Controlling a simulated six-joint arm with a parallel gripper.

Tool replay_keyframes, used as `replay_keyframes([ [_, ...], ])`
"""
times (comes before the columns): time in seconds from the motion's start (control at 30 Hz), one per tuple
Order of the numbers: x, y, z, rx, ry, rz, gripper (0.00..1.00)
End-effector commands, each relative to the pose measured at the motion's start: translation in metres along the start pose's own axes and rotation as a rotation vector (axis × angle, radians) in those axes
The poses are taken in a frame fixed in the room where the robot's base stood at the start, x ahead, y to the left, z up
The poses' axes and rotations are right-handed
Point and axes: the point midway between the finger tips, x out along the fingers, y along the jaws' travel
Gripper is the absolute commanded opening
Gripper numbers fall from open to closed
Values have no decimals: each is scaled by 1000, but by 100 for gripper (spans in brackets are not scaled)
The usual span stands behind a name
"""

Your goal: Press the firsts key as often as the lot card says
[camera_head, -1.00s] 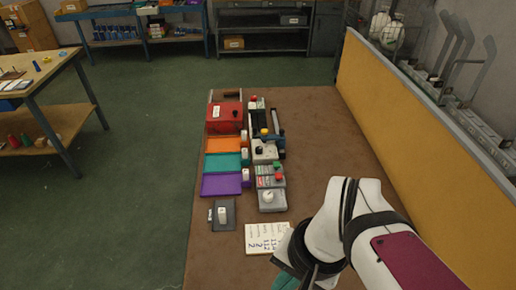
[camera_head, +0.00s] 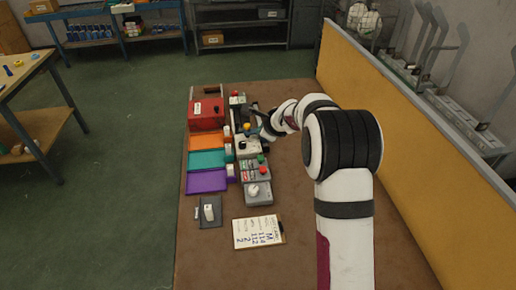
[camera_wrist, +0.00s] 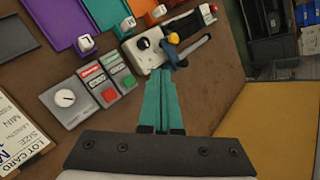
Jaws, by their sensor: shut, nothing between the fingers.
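The lot card (camera_head: 258,232) lies on the near part of the brown bench; its handwritten figures are hard to read. In the wrist view the lot card (camera_wrist: 18,138) is cut off at the left and shows size M. A grey key box (camera_head: 256,168) carries a green key (camera_wrist: 130,81) and a red key (camera_wrist: 108,95), each beside a coloured label too blurred to read. My gripper (camera_wrist: 162,74) is shut and empty, with teal fingers. In the wrist picture its tips appear to the right of both keys, apart from them.
A grey dial box (camera_head: 258,192) stands nearer than the keys. A white-topped box (camera_wrist: 148,46) with a black knob, a yellow button and a blue-and-grey lever lies beyond. Orange, teal and purple trays (camera_head: 206,182) line the left. A yellow partition (camera_head: 400,130) bounds the right.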

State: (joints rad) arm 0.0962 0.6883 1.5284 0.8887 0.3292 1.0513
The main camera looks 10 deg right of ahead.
Motion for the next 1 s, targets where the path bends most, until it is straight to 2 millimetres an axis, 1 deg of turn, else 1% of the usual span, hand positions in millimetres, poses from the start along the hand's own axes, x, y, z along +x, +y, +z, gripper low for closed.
replay_keyframes([
  [0.03, 6, -3, -4, 26, 5, -11, 0],
  [0.13, 12, -6, -7, 56, 10, -25, 0],
  [0.47, 13, -5, -8, 58, 10, -25, 0],
  [0.57, 18, -1, -11, 57, 9, -23, 0],
  [1.0, 62, 31, -42, 57, 11, -22, 0],
])
